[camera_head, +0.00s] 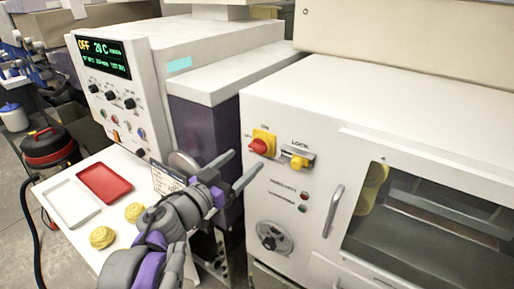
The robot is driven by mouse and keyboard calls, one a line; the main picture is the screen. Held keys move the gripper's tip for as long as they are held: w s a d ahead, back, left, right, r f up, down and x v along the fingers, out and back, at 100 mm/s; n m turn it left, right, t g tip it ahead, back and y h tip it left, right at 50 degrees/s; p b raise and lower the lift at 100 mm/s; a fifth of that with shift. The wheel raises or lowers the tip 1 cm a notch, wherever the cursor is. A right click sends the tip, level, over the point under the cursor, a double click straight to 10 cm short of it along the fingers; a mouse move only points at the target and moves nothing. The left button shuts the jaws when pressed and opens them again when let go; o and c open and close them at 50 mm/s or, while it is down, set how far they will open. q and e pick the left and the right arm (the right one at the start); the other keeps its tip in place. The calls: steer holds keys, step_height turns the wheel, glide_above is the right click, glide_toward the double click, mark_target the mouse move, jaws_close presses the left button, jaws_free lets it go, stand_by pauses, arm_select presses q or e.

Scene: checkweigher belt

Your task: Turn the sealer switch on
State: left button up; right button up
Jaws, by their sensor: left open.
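A red rotary switch (259,146) on a yellow plate sits at the upper left of the white machine's front, under a small label that seems to read ON. My left gripper (248,159) is open and empty, with its two fingers pointing up and right just below and left of the switch. In the picture the fingertips are apart from the red knob; the exact depth gap is hard to tell. A display (100,54) on the other white machine at the left reads OFF and 20 C. My right gripper is not in view.
A yellow lock slider (298,162) sits right of the switch. Below are indicator buttons, a round dial (273,238) and a door handle (333,211). A red tray (105,184), a white tray (70,204) and yellow round items lie on the white table at left.

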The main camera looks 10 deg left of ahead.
mark_target(255, 151)
arm_select(q)
steer(key=p+x, duration=0.1)
steer(key=x, duration=0.6)
steer(key=shift+w+f, duration=0.1)
steer(key=shift+w, duration=0.1)
steer(key=c, duration=1.4)
